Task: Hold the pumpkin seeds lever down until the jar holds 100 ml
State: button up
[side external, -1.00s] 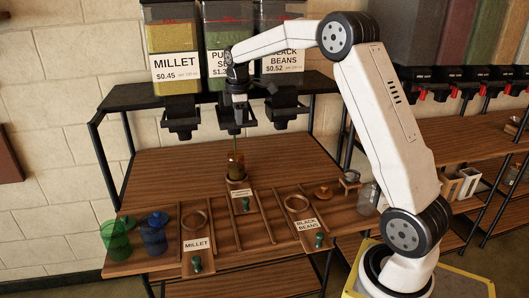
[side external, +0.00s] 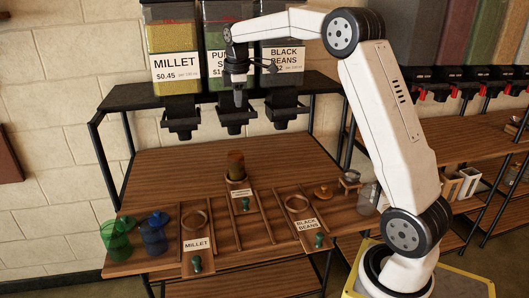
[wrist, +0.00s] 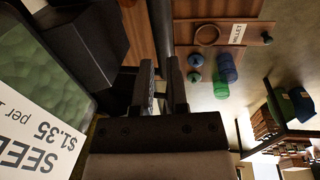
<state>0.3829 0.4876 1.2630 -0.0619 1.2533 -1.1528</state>
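The pumpkin seeds dispenser (side external: 215,38) is the green-filled middle bin, partly hidden by my arm. Its white label (wrist: 38,140) fills the left of the wrist view. Its black spout (side external: 233,118) is above the amber jar (side external: 236,163), which stands upright at the back of the middle lane. The jar has dark contents; I cannot read the level. No falling stream shows. My gripper (side external: 238,95) points down just in front of the dispenser, above the spout. In the wrist view its fingers (wrist: 160,88) are close together, with nothing clearly held. The lever is not clear; I cannot tell contact.
Millet (side external: 173,45) and black beans (side external: 283,57) dispensers flank the middle one. Green (side external: 117,242) and blue (side external: 153,235) jars stand at the front left of the table. An orange-brown lid (side external: 323,191) lies at right. The table behind the lanes is clear.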

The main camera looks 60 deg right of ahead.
jog(key=shift+r, duration=1.9)
jog(key=s+a+f+m, duration=0.4)
jog(key=s+a+f, duration=0.2)
jog(key=a+f, duration=0.6)
jog(key=s+a+f+m, duration=0.2)
jog(key=s+a+f, duration=0.2)
jog(key=s, duration=0.4)
jog(key=s+a+f+m+t+y, duration=0.1)
jog(key=s+a+f+m, duration=0.2)
jog(key=s+a+f, duration=0.2)
jog(key=s+f, duration=0.1)
jog(key=s, duration=0.1)
jog(key=shift+s+f, duration=0.15)
jog(key=shift+s, duration=0.2)
